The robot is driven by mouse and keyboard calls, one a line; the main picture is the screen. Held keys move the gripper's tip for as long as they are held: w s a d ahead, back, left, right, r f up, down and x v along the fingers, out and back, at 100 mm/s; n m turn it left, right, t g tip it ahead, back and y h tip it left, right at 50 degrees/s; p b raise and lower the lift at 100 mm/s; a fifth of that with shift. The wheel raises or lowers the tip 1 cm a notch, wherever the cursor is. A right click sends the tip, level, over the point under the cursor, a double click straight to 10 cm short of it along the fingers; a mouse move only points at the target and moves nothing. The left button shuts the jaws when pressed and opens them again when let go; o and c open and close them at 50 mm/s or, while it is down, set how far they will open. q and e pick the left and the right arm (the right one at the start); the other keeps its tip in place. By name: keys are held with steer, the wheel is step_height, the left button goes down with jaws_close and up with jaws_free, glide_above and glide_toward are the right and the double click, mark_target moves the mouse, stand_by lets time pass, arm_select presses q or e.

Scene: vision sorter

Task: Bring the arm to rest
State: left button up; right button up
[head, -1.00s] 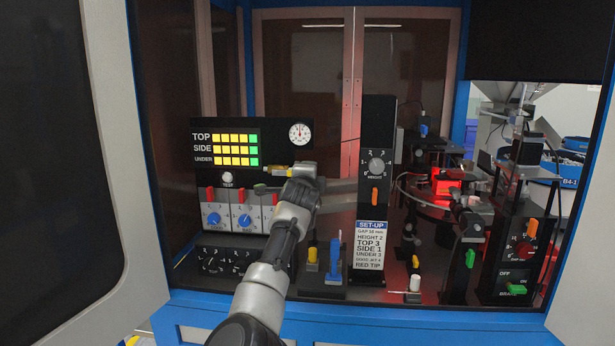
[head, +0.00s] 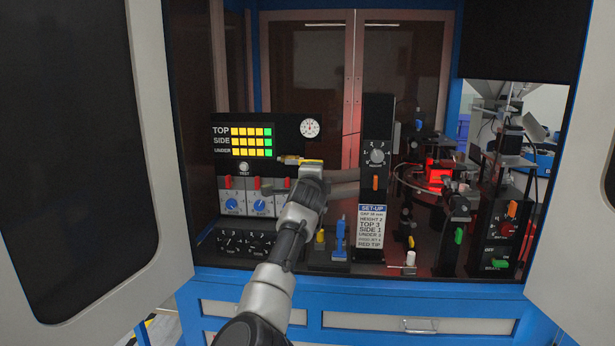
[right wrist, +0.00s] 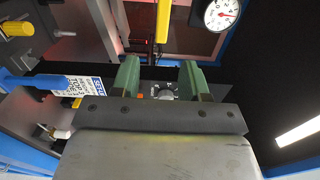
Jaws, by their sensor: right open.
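My right arm (head: 272,275) reaches up from the bottom middle of the head view into the open blue cabinet. Its wrist is in front of the black panels. In the right wrist view my right gripper (right wrist: 158,75) is open, its two green fingers apart with nothing held between them. Beyond the gap between the fingers, a round knob (right wrist: 167,95) shows on a black panel. In the head view the gripper's fingers are mostly hidden or too small to make out. My left gripper is not in view.
A black height post (head: 375,130) with a SET-UP sign (head: 371,226) stands close right of the wrist. A panel of yellow and green lights (head: 250,141) and a gauge (head: 310,127) are left of it. Open doors (head: 90,150) flank the cabinet. A red-lit part (head: 438,176) is on the right.

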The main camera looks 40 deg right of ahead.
steer(key=s+a+f+n+g+y, duration=0.1)
steer(key=s+a+f+n+y, duration=0.1)
steer(key=s+a+f+n, duration=0.5)
steer(key=s+a+f+n+y, duration=0.3)
steer(key=a+f+n, duration=0.15)
steer(key=f, duration=0.55)
steer(key=s+a+f+n+g+y, duration=0.1)
steer(key=s+a+f+n+y, duration=0.1)
steer(key=s+a+f+n, duration=0.4)
steer(key=s+a+f+n+g+y, duration=0.3)
steer(key=s+a+f+n, duration=0.35)
steer(key=s+a, duration=0.45)
steer(key=s+a+f+n+g+y, duration=0.35)
steer(key=s+a+f+n, duration=0.35)
steer(key=s, duration=0.6)
step_height(320, 180, down, 24)
steer(key=a, duration=0.1)
steer(key=s+d+f+g, duration=0.2)
steer(key=s+f, duration=1.4)
steer(key=f, duration=0.2)
steer(key=shift+s+d+f+m, duration=0.15)
steer(key=shift+s+d+m, duration=0.15)
steer(key=shift+d, duration=0.05)
